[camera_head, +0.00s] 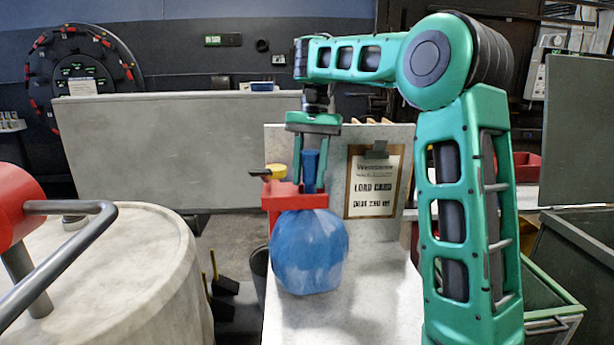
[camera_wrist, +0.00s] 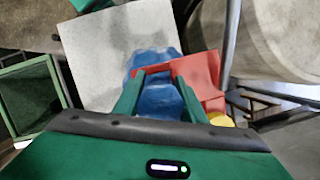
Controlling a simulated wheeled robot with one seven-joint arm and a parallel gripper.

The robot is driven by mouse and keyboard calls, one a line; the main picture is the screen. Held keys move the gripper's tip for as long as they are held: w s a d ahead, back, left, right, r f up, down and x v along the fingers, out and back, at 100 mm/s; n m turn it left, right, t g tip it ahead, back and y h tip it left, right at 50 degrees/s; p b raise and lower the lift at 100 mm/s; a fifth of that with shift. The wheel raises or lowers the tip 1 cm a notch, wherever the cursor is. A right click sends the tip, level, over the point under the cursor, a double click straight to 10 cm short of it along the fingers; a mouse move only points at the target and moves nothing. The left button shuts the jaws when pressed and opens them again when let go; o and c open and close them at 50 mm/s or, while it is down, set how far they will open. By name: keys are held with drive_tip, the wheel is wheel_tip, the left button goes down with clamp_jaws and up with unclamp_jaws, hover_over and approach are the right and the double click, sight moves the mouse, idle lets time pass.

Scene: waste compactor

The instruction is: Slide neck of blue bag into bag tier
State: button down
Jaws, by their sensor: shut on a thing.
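The blue bag (camera_head: 308,252) is a round, full bag at the front of the red bag tier (camera_head: 283,200), above a pale speckled worktop. Its narrow blue neck (camera_head: 311,165) stands upright. My gripper (camera_head: 310,183) points down from above and is shut on the neck. The bag tier has a yellow knob with a dark lever (camera_head: 276,171). In the wrist view the blue bag (camera_wrist: 158,98) shows between and beyond my fingers (camera_wrist: 156,90), with the red tier (camera_wrist: 200,75) right beside it. Whether the neck is inside the tier's slot, I cannot tell.
A clipboard notice (camera_head: 373,182) leans on the upright panel behind the worktop (camera_head: 375,300). A pale drum with a red fitting and grey bar handle (camera_head: 90,245) stands at left. A green bin (camera_head: 550,300) is at right. The worktop's front is clear.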

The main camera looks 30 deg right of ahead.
sight(311, 154)
drive_tip(key=shift+s+f, duration=0.3)
drive_tip(key=shift+s, duration=0.05)
idle(0.5)
drive_tip(key=shift+c, duration=2.3)
unclamp_jaws()
drive_tip(key=shift+r, duration=0.1)
drive_tip(key=shift+r, duration=3.9)
drive_tip(key=shift+f, duration=0.1)
